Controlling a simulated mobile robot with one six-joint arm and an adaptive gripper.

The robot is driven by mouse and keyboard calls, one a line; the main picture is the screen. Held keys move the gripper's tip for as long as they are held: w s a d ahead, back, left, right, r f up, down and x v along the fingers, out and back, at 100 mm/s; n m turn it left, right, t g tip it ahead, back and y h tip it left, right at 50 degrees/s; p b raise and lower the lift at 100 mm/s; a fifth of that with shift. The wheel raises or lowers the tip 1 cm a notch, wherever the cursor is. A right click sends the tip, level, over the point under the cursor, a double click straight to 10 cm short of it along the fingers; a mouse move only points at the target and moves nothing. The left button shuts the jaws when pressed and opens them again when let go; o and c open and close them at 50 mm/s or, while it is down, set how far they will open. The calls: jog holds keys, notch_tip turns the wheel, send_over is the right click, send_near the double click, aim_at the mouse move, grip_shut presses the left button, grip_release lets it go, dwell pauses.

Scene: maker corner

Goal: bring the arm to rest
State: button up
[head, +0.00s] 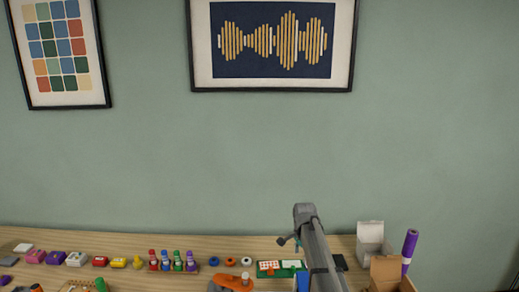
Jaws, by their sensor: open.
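My arm (318,258) reaches up from the bottom edge, right of centre, in the head view. Its far end is over the back part of the wooden table, with the wall behind. My gripper (286,241) shows as a small dark shape at the left of the arm's end. It is open, and I see nothing held in it. Its fingers are small and partly hidden by the arm.
Coloured bottles (178,262) and small blocks line the table's left. A white box (370,241), a cardboard box (386,270) and a purple tube (409,250) stand right of the arm.

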jog(key=shift+s+f+n+b, duration=0.2)
jog(key=shift+s+f+b, duration=0.05)
jog(key=shift+s, duration=0.4)
jog(key=shift+s+f+n+b, duration=0.2)
jog(key=shift+s+f, duration=0.05)
jog(key=shift+s, duration=0.35)
jog(key=s+f+n+b, duration=0.3)
jog(key=s+n, duration=0.1)
jog(key=s, duration=0.4)
jog(key=s+f+n+b, duration=0.3)
jog(key=s+n, duration=0.1)
jog(key=s, duration=0.4)
jog(key=s+d+f+n+b, duration=0.1)
jog(key=s+f+n+b, duration=0.2)
jog(key=s, duration=0.5)
jog(key=shift+n, duration=0.4)
